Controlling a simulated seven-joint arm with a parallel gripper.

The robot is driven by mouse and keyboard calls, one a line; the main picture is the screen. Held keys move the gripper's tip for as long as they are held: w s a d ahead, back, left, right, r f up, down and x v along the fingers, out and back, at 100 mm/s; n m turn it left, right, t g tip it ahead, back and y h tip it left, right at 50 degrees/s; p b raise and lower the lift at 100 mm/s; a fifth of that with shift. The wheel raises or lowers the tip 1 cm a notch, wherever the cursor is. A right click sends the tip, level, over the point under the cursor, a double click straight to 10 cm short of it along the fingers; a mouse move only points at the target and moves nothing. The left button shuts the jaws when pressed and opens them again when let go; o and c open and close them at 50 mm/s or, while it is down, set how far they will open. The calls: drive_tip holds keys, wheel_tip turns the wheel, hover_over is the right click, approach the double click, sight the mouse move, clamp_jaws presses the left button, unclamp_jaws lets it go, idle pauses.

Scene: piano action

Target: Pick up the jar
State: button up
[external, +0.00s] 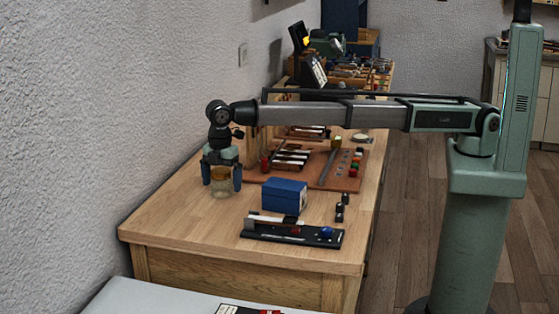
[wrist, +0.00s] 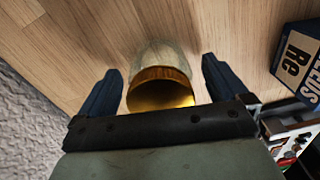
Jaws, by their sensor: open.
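The jar (external: 221,187) is a glass jar with amber contents or a golden lid, standing on the wooden table near the wall. In the wrist view the jar (wrist: 160,88) lies between the two blue fingers, its near part hidden by the gripper body. My gripper (external: 222,180) points down at the jar, with one finger on either side. In the wrist view my gripper (wrist: 160,84) is open, with gaps visible between the fingers and the jar.
A blue box (external: 284,196) stands right of the jar, and it also shows in the wrist view (wrist: 297,62). A black piano-action model (external: 292,233) lies in front of the box. Small dark pieces (external: 341,207) stand beside it. The wall (external: 80,150) is close on the left. The table's front left is clear.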

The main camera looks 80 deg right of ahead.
drive_tip(key=shift+c, duration=0.2)
drive_tip(key=c, duration=1.1)
